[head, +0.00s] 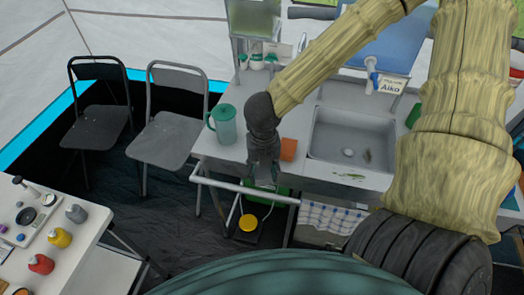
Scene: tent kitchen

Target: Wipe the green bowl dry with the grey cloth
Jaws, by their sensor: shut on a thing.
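My gripper (263,180) points down at the front edge of the white counter, left of the sink. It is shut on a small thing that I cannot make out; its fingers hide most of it. A bright green thing (283,190) shows just below and behind the fingers, partly covered by the rail; I cannot tell whether it is the green bowl. Another green edge (414,115) shows right of the sink, mostly behind my arm. I cannot pick out the grey cloth for sure.
A teal pitcher (223,124) and an orange block (288,149) flank my gripper on the counter. The sink (350,142) is at right. A checked towel (330,218) hangs on the front rail. A side table (50,250) with bottles stands at lower left, two chairs behind.

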